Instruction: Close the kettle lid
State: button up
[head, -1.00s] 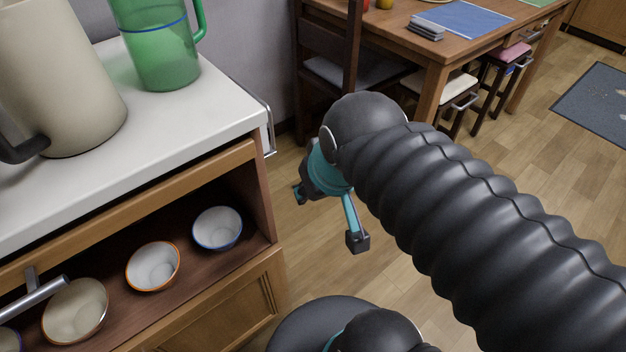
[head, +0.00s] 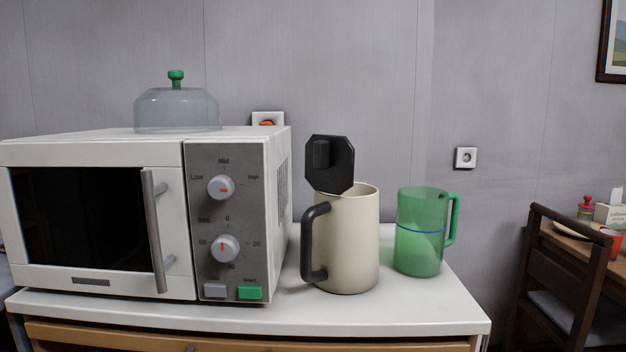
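A cream kettle (head: 349,246) stands upright on the white counter in the head view, with its black handle (head: 310,243) on the left side. Its black octagonal lid (head: 330,164) stands raised above the rim, tilted up and open, with its broad face turned toward me. The lid appears joined at the kettle's rim, but the hinge itself is hard to make out. My gripper is outside the current view, so its distance to the kettle does not show.
A white microwave (head: 236,225) stands close on the kettle's left, with a clear dome cover (head: 177,108) on top. A green translucent jug (head: 420,235) stands close on its right. The counter (head: 400,312) is bare in front of the kettle. A dark chair (head: 556,268) is at right.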

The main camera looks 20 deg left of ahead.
aim_at(330, 159)
jog(key=z, duration=0.05)
jog(key=k, duration=0.1)
jog(key=u, duration=1.25)
jog(key=i, duration=0.3)
jog(key=z, duration=0.15)
